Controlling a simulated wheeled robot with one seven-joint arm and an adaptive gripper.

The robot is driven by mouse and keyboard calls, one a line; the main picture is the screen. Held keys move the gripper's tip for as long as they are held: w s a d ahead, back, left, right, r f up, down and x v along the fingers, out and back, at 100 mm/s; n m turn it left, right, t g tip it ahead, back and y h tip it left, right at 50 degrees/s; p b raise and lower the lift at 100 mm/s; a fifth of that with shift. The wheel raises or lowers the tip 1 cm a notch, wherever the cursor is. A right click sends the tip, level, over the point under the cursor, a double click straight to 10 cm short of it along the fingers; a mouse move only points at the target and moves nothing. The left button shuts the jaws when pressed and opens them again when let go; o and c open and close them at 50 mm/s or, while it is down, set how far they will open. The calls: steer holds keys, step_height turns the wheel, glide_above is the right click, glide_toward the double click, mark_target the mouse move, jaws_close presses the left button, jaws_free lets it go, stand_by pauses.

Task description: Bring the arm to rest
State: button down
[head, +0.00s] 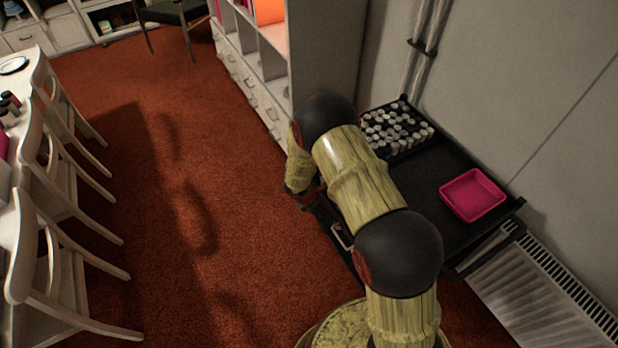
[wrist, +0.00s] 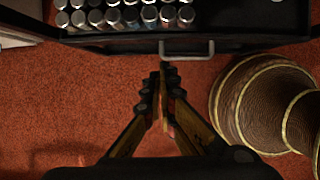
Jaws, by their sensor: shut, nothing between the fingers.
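My gripper (wrist: 164,72) is in the middle of the wrist view, its two fingers together at the tips with nothing between them. The fingertips show just in front of a metal handle (wrist: 187,50) on the edge of a black cart or tray table; I cannot tell whether they touch it. In the head view my arm, in yellow-green and black segments, reaches forward and bends down on the left of the black cart (head: 420,183). The gripper's fingers are hidden behind the arm there.
A black rack of silver-capped jars (head: 395,127) and a pink tray (head: 472,194) stand on the cart. A white shelf unit (head: 262,75) is behind it, a radiator (head: 545,285) at right. White chairs (head: 60,260) stand at left. Red carpet (head: 190,200) between is clear.

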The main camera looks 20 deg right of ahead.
steer(key=s+d+r+m+g, duration=0.1)
steer(key=s+r+m+g, duration=0.2)
steer(key=s+r+m, duration=0.35)
steer(key=s+a+r+m+t+y, duration=0.1)
steer(key=s+r+m, duration=0.3)
steer(key=r, duration=1)
steer(key=s+a+r+m+t+y, duration=0.2)
steer(key=s+a+r+m+t, duration=0.2)
steer(key=s+r, duration=0.5)
steer(key=s+a+r+m+t+y, duration=0.1)
steer(key=s+r+m, duration=0.4)
steer(key=r, duration=1.5)
steer(key=shift+s+a+m+t, duration=0.35)
steer(key=shift+s+a+t, duration=0.4)
steer(key=shift+s+t, duration=0.05)
steer(key=shift+r, duration=0.1)
